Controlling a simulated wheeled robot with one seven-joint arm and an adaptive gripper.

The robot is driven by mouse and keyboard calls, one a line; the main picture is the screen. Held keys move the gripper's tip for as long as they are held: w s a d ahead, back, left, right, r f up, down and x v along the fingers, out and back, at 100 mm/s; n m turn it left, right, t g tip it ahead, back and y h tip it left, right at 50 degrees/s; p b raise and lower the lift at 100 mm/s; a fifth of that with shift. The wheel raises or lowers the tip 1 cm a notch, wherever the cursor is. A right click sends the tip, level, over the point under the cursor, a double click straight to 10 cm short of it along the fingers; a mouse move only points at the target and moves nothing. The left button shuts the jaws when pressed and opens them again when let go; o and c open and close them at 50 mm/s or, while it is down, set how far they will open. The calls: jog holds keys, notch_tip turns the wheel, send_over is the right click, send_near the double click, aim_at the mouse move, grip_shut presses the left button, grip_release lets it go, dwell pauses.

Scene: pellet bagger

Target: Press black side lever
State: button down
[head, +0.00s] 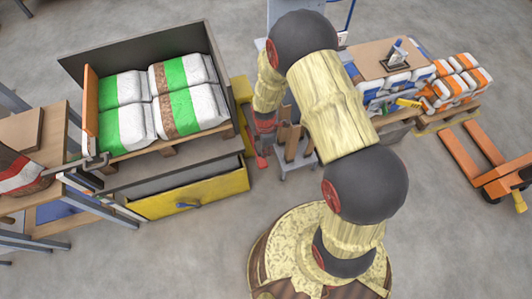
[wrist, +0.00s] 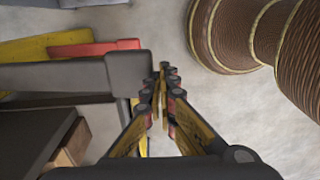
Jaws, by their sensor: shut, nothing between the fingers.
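My gripper (wrist: 163,80) is shut and empty in the wrist view, its fingertips together in the middle. Just left of the fingertips is a dark grey bar with a blocky end (wrist: 127,72); I cannot tell for certain whether this is the black side lever, or whether the fingers touch it. A red bar (wrist: 90,48) lies beyond it. In the head view my gripper (head: 263,150) hangs low beside the right end of the dark-walled bin. A small dark handle (head: 188,205) shows on the bin's yellow front (head: 215,191); I cannot tell whether it is the lever.
White and green sacks (head: 157,98) fill the dark-walled bin. A wooden table (head: 35,135) stands at the left. Sacks with orange bands (head: 463,84) and an orange pallet jack (head: 480,160) are at the right. The floor in front of the bin is clear.

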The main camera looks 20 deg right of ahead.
jog(key=shift+s+r, duration=0.15)
jog(key=shift+r, duration=0.8)
jog(key=shift+d, duration=0.1)
